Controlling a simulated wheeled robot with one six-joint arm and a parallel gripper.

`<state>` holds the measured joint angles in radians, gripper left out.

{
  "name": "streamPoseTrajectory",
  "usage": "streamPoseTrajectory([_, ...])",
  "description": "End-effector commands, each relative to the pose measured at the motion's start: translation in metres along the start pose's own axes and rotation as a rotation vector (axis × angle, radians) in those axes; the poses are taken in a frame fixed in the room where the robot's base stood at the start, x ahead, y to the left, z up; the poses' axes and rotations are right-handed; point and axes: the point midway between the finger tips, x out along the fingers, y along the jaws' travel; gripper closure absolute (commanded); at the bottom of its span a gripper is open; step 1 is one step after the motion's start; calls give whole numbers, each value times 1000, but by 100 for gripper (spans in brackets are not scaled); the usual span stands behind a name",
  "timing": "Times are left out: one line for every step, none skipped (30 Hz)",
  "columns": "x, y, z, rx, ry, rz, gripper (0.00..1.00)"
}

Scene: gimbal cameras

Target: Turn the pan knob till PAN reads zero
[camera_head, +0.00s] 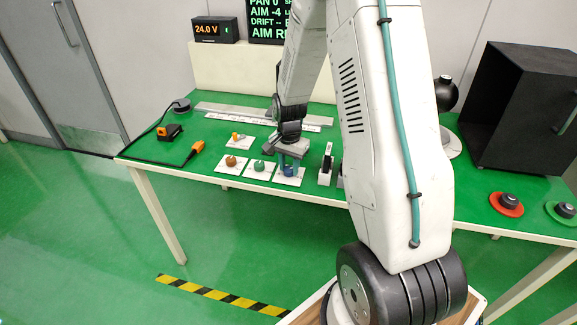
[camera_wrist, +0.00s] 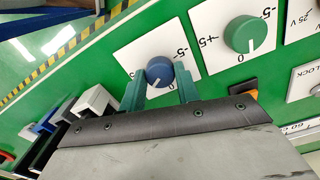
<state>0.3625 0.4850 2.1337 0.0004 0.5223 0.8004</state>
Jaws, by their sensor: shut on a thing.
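The display (camera_head: 266,20) reads PAN 0 on its top line and AIM -4 below, partly hidden by my arm. Three knobs on white plates stand near the table's front edge: an orange knob (camera_head: 231,161), a green knob (camera_head: 259,166) and a blue knob (camera_head: 289,171). No plate name shows legibly, so I cannot tell which is the pan knob. My gripper (camera_wrist: 160,80) is shut on the blue knob (camera_wrist: 159,71), a green finger on each side. The green knob's mark (camera_wrist: 251,45) points at 0.
A 24.0 V box (camera_head: 215,29) stands behind the table (camera_head: 215,128). An orange connector (camera_head: 197,148) with a black cable lies left. A small white stand (camera_head: 326,170) is close right of the blue knob.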

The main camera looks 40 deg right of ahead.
Motion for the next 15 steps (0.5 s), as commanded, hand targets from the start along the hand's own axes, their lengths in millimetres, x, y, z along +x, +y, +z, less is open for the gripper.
streamPoseTrajectory([0,2,0,0,-1,3,91])
streamPoseTrajectory([0,2,0,0,-1,3,91])
streamPoseTrajectory([0,2,0,0,-1,3,91])
streamPoseTrajectory([0,2,0,0,-1,3,91])
streamPoseTrajectory([0,2,0,0,-1,3,91])
streamPoseTrajectory([0,2,0,0,-1,3,91])
streamPoseTrajectory([0,2,0,0,-1,3,60])
streamPoseTrajectory([0,2,0,0,-1,3,51])
streamPoseTrajectory([0,1,0,-1,-1,2,46])
streamPoseTrajectory([0,1,0,-1,-1,2,46])
streamPoseTrajectory([0,1,0,-1,-1,2,46])
streamPoseTrajectory([0,0,1,-2,-1,2,46])
streamPoseTrajectory([0,0,1,-2,-1,2,46])
streamPoseTrajectory([0,0,1,-3,-1,2,46])
streamPoseTrajectory([0,0,1,-3,-1,1,46])
